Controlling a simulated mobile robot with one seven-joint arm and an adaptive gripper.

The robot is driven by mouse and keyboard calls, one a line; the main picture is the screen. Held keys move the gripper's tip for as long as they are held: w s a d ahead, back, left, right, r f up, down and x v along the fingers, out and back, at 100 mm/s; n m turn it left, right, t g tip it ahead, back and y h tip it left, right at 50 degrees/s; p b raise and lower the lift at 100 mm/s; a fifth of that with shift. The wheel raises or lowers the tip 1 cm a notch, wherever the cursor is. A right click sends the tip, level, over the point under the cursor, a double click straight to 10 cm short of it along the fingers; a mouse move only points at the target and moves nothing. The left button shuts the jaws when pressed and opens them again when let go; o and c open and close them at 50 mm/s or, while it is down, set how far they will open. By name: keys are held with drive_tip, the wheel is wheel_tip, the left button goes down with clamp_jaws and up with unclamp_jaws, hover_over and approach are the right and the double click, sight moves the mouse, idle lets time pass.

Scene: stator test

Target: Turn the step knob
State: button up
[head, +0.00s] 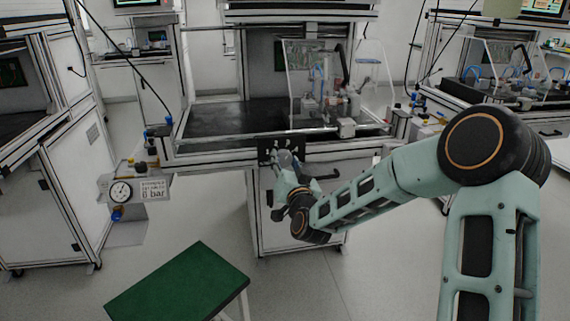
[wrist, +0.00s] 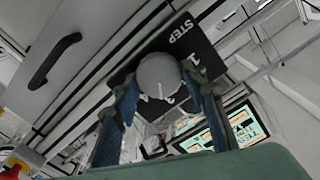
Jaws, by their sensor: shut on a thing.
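The step knob (wrist: 160,76) is a round grey knob on a black panel (wrist: 188,42) marked "STEP", with small white marks around it. In the wrist view my gripper (wrist: 160,90) has one finger on each side of the knob and is shut on it. In the head view my gripper (head: 287,160) reaches the small black panel (head: 267,148) on the front of the middle test station. The knob itself is mostly hidden there behind my gripper.
A black drawer handle (wrist: 52,60) is on the cabinet front near the panel. A green-topped stool (head: 180,286) is at the front left. Clear floor lies between the stool and the station.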

drive_tip(key=m+b, duration=0.2)
drive_tip(key=m, duration=0.4)
drive_tip(key=shift+d+f+m, duration=0.1)
drive_tip(key=shift+f+m, duration=0.05)
drive_tip(key=shift+m, duration=0.25)
idle(0.4)
drive_tip(key=o, duration=1.2)
drive_tip(key=shift+c, duration=0.2)
drive_tip(key=v, duration=1.2)
